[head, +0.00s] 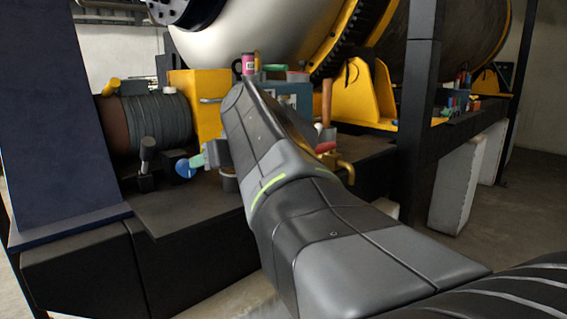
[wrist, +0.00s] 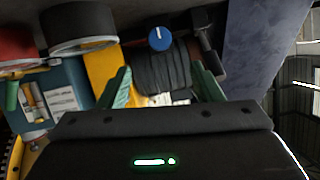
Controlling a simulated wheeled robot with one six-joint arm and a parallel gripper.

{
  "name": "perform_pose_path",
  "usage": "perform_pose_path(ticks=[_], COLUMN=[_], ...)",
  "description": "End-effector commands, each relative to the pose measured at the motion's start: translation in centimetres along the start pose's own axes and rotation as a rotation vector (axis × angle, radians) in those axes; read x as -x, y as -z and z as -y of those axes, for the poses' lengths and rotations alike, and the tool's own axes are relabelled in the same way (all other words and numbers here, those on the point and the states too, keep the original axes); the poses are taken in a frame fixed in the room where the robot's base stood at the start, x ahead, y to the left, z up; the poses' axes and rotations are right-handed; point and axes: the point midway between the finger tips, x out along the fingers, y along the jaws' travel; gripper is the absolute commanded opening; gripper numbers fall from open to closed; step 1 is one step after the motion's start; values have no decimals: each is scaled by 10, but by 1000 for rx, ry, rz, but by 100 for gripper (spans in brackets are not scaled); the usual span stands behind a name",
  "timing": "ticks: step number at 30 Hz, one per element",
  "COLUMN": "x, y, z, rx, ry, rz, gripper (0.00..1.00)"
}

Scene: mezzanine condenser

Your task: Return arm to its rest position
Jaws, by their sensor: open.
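My arm reaches across the head view from the lower right toward the cluttered bench. My gripper (wrist: 163,84) shows in the wrist view as two green fingers spread apart, with nothing held between them. In the head view a pale green fingertip shows left of the arm, close to a blue round knob (head: 183,168); the rest of the gripper is hidden behind the arm. The blue knob also shows in the wrist view (wrist: 160,39), beyond the fingers. I cannot tell whether a finger touches it.
A dark blue post (head: 60,110) stands at left, a dark upright (head: 418,85) at right. Open floor (head: 515,215) shows at lower right.

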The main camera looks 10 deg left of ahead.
Motion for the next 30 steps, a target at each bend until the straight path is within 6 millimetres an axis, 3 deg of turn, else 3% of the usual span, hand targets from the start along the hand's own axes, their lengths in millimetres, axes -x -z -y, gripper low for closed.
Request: perform_pose_path(ticks=[5, 16, 20, 30], x=[7, 1, -15, -77], y=[0, 0, 0, 1], z=[0, 0, 1, 1], rx=[0, 0, -1, -1], ry=[0, 2, 4, 3], rz=[-1, 1, 3, 3], gripper=[59, 59, 59, 59])
